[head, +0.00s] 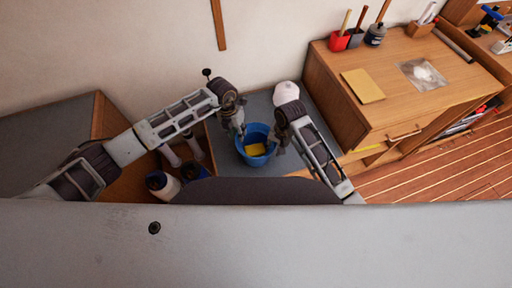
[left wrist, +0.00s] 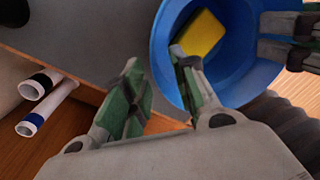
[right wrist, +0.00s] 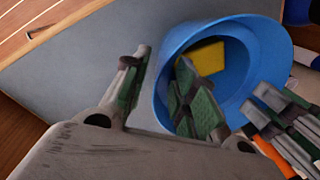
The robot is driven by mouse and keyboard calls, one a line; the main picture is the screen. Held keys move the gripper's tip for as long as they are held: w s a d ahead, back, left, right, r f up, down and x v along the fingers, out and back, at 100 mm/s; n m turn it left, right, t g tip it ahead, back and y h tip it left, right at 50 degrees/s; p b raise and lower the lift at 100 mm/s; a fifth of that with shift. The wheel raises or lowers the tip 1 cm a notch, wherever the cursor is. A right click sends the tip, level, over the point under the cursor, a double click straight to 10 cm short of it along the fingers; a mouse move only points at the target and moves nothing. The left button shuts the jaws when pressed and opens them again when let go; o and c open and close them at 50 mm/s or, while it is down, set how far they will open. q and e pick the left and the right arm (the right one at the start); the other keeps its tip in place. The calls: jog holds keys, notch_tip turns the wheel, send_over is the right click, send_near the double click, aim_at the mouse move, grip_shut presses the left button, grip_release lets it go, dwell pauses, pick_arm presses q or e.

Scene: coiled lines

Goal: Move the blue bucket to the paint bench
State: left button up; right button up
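The blue bucket (head: 267,131) stands on a grey surface in the middle of the head view, with a yellow sponge-like block (head: 255,149) inside. My left gripper (head: 242,132) is at its left rim and my right gripper (head: 278,143) at its right rim. In the left wrist view my left gripper (left wrist: 156,82) is open, one finger over the bucket's mouth and the other outside. In the right wrist view my right gripper (right wrist: 157,82) is open the same way across the rim. I cannot tell whether any finger touches the bucket (right wrist: 255,50).
A wooden bench (head: 420,95) at right bears brushes in a red pot (head: 339,41), a yellow sheet (head: 363,86) and a clear packet. A white rounded object (head: 286,92) stands behind the bucket. Rolled tubes stand in a wooden compartment left of it.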

pick_arm(q)
jog(key=shift+f, duration=0.15)
pick_arm(e)
jog(key=shift+f, duration=0.15)
pick_arm(q)
grip_shut()
pick_arm(e)
grip_shut()
